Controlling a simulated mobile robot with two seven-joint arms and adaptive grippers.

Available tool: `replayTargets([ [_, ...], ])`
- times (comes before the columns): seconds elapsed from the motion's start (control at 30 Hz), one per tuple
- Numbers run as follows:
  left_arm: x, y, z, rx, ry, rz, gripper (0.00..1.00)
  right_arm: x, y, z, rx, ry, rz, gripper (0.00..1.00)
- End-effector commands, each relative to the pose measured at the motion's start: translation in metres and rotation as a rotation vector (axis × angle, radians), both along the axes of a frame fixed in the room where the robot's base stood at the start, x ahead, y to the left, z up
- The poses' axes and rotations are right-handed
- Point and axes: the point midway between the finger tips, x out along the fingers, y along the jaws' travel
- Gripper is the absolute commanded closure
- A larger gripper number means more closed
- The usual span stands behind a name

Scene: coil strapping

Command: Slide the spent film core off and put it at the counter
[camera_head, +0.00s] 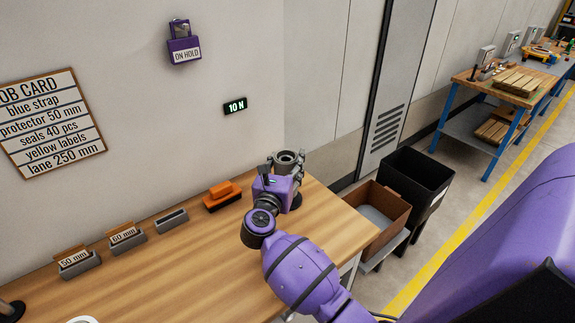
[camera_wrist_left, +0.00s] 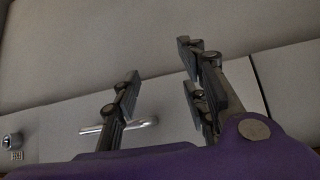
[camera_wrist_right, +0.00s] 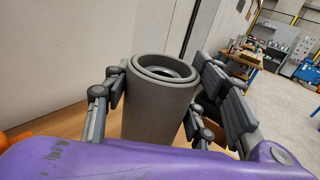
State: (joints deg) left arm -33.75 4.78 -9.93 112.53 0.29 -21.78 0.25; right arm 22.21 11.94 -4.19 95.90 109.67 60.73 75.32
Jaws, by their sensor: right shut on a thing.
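The film core (camera_head: 289,157) is a grey hollow tube at the counter's back right corner. In the right wrist view the core (camera_wrist_right: 160,104) stands upright with an inner ring in its mouth. My right gripper (camera_head: 284,164) is shut on it, with one finger on each side in the right wrist view. A dark round base (camera_head: 295,203) shows below; I cannot tell whether the core is around a post. My left gripper (camera_wrist_left: 160,78) is open and empty in the left wrist view, outside the head view. The wooden counter (camera_head: 200,250) runs along the wall.
An orange-and-black tool (camera_head: 222,196) and grey label holders (camera_head: 127,239) stand along the counter's back. A brown bin (camera_head: 381,218) and a black bin (camera_head: 416,185) are right of it. The counter's middle is clear. A metal handle (camera_wrist_left: 118,126) shows near my left gripper.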

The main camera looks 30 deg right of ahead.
Motion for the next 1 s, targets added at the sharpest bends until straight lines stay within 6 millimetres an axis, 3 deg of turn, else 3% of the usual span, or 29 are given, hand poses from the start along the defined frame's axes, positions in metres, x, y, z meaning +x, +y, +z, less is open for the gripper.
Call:
replayTargets([
  [0.5,0.019,0.0,0.024,0.0,-0.049,-0.001,0.6,0.0,0.0,0.024,0.0,-0.003,0.0,1.0],
  [1.0,0.025,0.001,0.034,0.003,-0.067,-0.001,0.6,0.0,0.0,0.045,0.001,-0.004,0.0,1.0],
])
